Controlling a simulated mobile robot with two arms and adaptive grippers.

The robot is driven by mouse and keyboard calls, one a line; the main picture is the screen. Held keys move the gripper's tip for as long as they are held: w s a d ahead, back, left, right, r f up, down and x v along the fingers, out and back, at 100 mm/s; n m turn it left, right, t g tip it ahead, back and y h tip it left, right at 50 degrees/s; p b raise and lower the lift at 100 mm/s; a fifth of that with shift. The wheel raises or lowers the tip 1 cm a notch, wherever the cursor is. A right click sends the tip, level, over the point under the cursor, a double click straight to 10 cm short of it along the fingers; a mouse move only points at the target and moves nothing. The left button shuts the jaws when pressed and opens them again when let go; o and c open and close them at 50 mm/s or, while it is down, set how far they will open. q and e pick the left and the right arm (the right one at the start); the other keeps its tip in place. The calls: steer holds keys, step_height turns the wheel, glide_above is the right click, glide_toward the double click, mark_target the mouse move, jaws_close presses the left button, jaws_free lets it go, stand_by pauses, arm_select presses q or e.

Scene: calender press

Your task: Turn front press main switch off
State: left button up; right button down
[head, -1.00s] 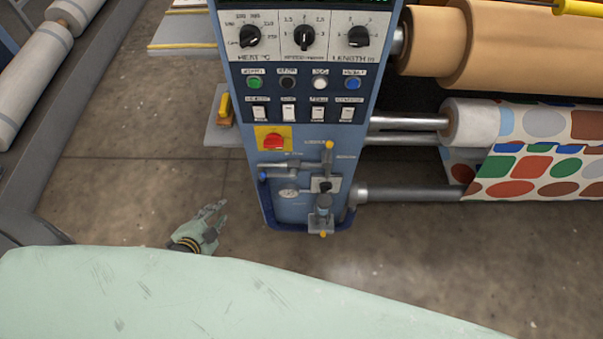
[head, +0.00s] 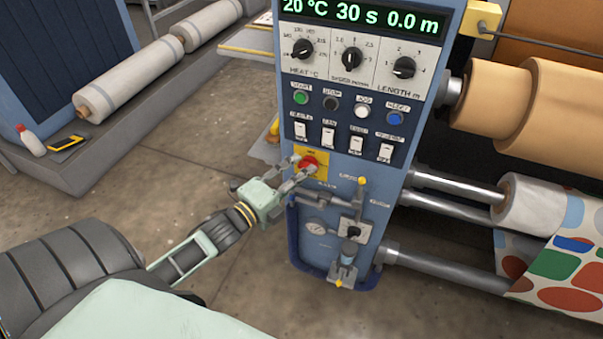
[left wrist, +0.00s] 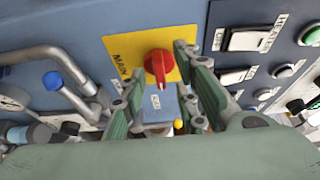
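The main switch is a red rotary knob (head: 308,163) on a yellow plate (head: 321,174), low on the blue front panel of the press (head: 345,182). In the left wrist view the knob (left wrist: 158,64) stands out from the yellow plate (left wrist: 125,44) marked "MAIN". My left gripper (head: 301,177) is at the switch in the head view. Its fingers (left wrist: 158,82) are spread wide in the left wrist view, one on each side below the knob, with a gap between them and the knob. My right gripper is not in view.
Rocker switches (head: 328,137) and round buttons (head: 331,103) sit above the knob. Valves and pipes (head: 335,198) stick out below it. The display (head: 360,14) is lit.

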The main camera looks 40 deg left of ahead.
arm_select(q)
steer(key=shift+w, duration=0.5)
steer(key=shift+d, duration=0.1)
jaws_close()
